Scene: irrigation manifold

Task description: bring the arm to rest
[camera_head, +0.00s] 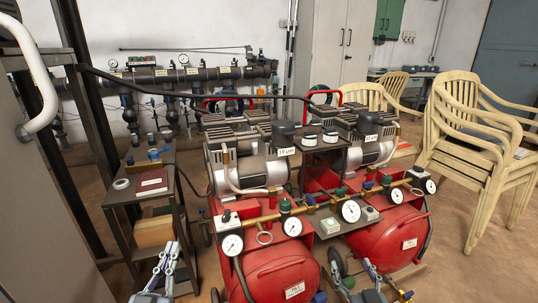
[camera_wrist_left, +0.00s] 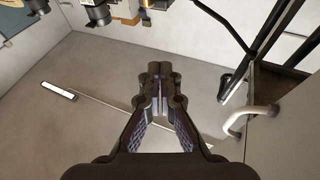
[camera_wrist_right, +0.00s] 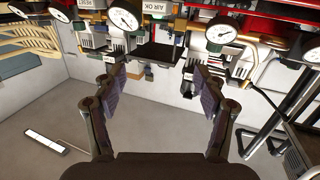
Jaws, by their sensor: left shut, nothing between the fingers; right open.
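My left gripper (camera_head: 168,268) is at the bottom edge of the head view, in front of the small dark cart and left of the front red tank. In the left wrist view its fingers (camera_wrist_left: 160,72) meet, with nothing between them. My right gripper (camera_head: 370,270) is low in the head view, near the red tanks and below the gauges. In the right wrist view its fingers (camera_wrist_right: 158,75) are spread wide with nothing between them. Both grippers appear apart from the equipment, though exact distances are hard to tell.
Two compressors with red tanks (camera_head: 282,273) fill the middle, with a brass manifold carrying several gauges (camera_head: 350,211) across their front. A dark cart (camera_head: 118,196) holds a red book (camera_head: 151,181). Stacked cream chairs (camera_head: 474,140) stand right. Open floor (camera_head: 490,272) lies at lower right.

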